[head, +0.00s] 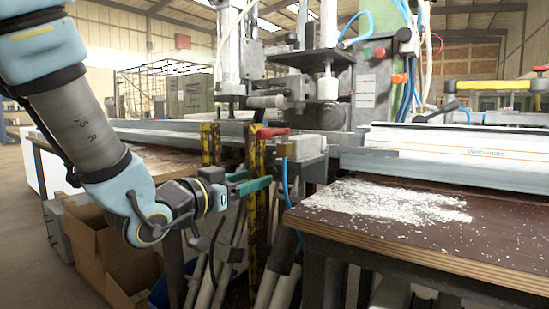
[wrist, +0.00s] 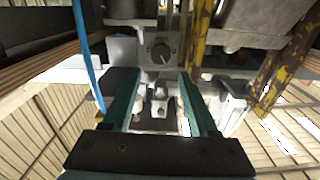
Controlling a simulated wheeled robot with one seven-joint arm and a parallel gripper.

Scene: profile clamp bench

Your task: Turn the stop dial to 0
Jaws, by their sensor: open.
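The stop dial (wrist: 161,53) is a small dark round knob on a grey plate in the wrist view. It has a light mark on its face, but its numbers are too small to read. I cannot make out the dial in the head view. My gripper (wrist: 159,76) has two green fingers, spread wide apart with nothing held between them. The dial shows just beyond the fingertips, between their lines, and appears clear of both. In the head view my gripper (head: 259,180) is beside the yellow posts, below the red-handled lever.
Worn yellow posts (head: 210,146) stand close to the gripper, and one shows at right in the wrist view (wrist: 272,75). A blue hose (wrist: 86,50) runs at left there. A bench (head: 400,235) with white shavings is at right. Cardboard boxes (head: 90,240) stand below the arm.

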